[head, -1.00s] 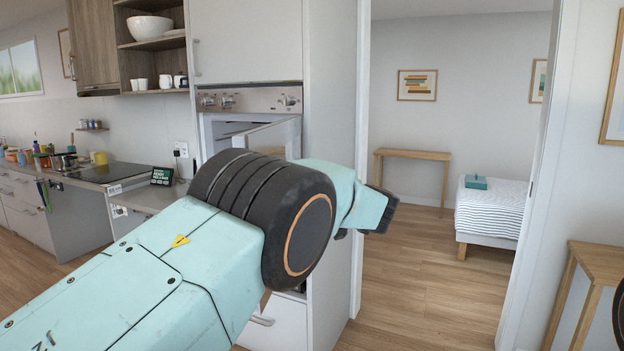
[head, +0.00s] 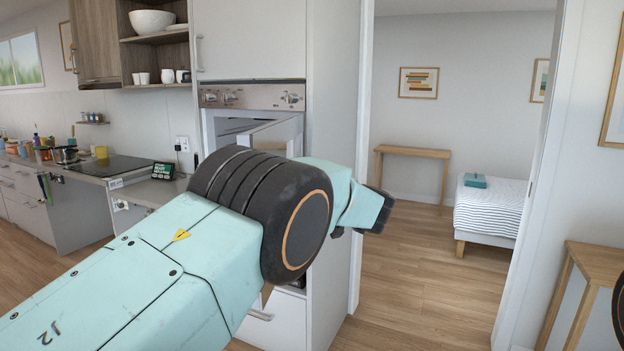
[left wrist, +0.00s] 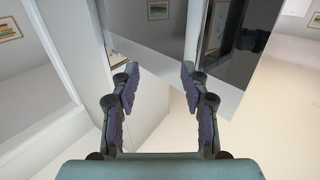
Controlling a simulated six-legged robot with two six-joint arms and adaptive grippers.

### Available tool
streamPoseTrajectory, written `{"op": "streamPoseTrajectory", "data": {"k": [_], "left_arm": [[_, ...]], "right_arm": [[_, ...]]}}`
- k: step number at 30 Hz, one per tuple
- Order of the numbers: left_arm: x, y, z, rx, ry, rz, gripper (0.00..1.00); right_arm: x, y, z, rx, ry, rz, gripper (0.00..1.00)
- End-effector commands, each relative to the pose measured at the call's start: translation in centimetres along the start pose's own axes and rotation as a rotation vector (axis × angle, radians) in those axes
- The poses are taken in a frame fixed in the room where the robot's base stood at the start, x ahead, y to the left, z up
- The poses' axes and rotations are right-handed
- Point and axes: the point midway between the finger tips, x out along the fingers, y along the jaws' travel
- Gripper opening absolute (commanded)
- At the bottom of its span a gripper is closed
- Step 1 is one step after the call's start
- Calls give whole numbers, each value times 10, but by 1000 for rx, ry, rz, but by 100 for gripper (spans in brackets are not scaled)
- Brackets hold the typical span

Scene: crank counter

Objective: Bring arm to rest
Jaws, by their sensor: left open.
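My left arm comes in from the left in the head view and crosses the middle of the picture, with its big black joint in front of the oven cabinet. The left gripper's fingers do not show clearly in the head view. In the left wrist view my left gripper (left wrist: 160,92) is open, with its two fingers apart and nothing between them. Beyond the fingers a dark glossy panel (left wrist: 218,70) with a pale edge hangs at a tilt; I cannot tell its distance. My right gripper is not in view.
The oven (head: 250,97) has its door (head: 278,134) standing partly open beside my arm. A kitchen counter (head: 140,190) runs at the left. A doorway right of the cabinet shows a wooden table (head: 412,152) and a bed (head: 490,212). Another wooden table (head: 598,262) stands at the right edge.

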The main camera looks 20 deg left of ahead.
Motion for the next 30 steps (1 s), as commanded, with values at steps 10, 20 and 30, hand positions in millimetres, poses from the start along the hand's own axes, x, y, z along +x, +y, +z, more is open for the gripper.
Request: {"op": "streamPoseTrajectory", "data": {"k": [10,20,30], "left_arm": [[-5,14,25,-96,22,122,45],[-22,-21,181,81,-133,334,45],[-93,-118,368,284,-489,494,45]], "right_arm": [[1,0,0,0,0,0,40],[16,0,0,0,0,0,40],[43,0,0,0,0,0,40]]}}
